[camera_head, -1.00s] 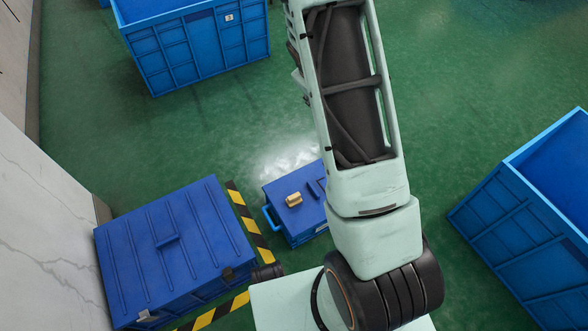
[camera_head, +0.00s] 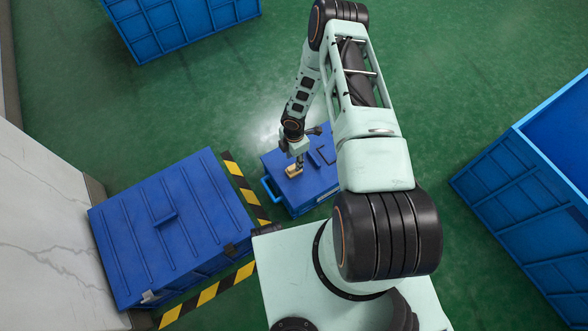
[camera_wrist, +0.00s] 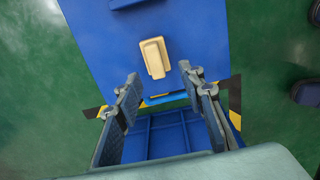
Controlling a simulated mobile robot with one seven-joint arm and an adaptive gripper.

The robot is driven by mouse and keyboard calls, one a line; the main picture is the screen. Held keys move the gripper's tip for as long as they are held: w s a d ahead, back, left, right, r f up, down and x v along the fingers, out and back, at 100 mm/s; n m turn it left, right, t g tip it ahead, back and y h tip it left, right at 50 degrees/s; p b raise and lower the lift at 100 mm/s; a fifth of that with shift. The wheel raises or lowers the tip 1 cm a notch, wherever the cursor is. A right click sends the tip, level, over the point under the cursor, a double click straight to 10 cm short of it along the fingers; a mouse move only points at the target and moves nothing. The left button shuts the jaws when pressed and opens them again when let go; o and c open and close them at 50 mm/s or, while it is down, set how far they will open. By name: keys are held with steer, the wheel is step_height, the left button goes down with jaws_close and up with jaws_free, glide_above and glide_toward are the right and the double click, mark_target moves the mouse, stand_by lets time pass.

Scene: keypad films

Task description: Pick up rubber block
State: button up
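The rubber block is a small tan block (camera_wrist: 155,58) lying on the flat blue lid of a small blue box (camera_wrist: 95,40). In the head view the block (camera_head: 292,171) shows beside my gripper (camera_head: 297,160), which hangs just above the lid. In the wrist view my gripper (camera_wrist: 160,95) is open, its two grey fingers wide apart with nothing between them. The block lies beyond the fingertips, roughly centred between them. The exact height gap between fingertips and block cannot be told.
A larger blue lidded bin (camera_head: 165,255) stands left of the small box, with yellow-black floor tape (camera_head: 245,187) between them. Big blue open containers stand at the upper left (camera_head: 180,28) and right (camera_head: 530,190). A white cracked wall (camera_head: 50,230) is at left. Green floor is clear beyond.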

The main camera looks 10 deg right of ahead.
mark_target(294, 166)
steer(key=f, duration=0.2)
steer(key=f+b, duration=0.1)
steer(key=f, duration=0.2)
steer(key=f+b, duration=0.1)
steer(key=f, duration=0.1)
steer(key=shift+w+f, duration=0.2)
steer(key=shift+w, duration=0.2)
steer(key=shift+c, duration=0.4)
jaws_close()
